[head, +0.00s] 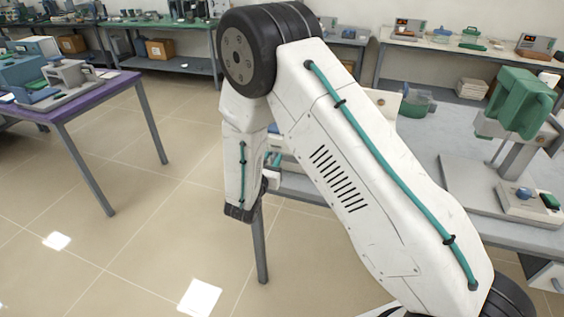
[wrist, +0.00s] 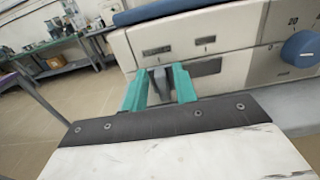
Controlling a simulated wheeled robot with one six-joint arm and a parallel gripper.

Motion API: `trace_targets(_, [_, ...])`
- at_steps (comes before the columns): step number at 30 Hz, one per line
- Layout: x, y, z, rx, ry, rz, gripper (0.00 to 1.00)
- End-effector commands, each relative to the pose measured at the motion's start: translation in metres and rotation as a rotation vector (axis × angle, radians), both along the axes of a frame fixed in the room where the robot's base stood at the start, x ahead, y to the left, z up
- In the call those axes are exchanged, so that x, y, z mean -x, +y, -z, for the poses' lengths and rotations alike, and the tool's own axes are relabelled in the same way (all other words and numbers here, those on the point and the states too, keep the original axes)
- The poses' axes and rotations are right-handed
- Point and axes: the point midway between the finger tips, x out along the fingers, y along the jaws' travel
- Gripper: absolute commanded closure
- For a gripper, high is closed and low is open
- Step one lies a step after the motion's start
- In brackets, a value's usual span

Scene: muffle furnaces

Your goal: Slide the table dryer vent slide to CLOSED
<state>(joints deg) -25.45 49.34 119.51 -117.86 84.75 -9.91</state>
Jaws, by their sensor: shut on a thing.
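The table dryer (wrist: 130,52) is a cream box with a blue top part (wrist: 170,9), close in front of me in the wrist view. The vent slide (wrist: 158,79) shows as a small grey tab at the left part of a dark slot (wrist: 203,68) in its front face. My gripper (wrist: 161,73) has its teal fingers on both sides of the tab and is shut on it. Two small label plates sit above the slot; their wording is too small to read. In the head view my arm hides most of the dryer and the gripper.
A blue dial (wrist: 301,48) sits on the dryer's front, right of the slot. In the head view, a grey bench (head: 435,150) with a green-headed device (head: 522,104) stands right. A purple table (head: 90,95) stands left. The tiled floor between is clear.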

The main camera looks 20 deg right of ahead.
Motion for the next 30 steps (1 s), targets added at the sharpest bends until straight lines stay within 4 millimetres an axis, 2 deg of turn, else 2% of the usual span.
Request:
trace_targets(8, [-0.002, 0.006, 0.000, -0.002, -0.002, -0.011, 1.00])
trace_targets(9, [-0.002, 0.006, 0.000, -0.002, -0.002, -0.011, 0.65])
trace_targets(21, [0.001, 0.005, -0.001, -0.002, -0.001, -0.008, 0.65])
trace_targets(30, [0.038, 0.033, 0.000, -0.001, 0.001, -0.010, 0.65])
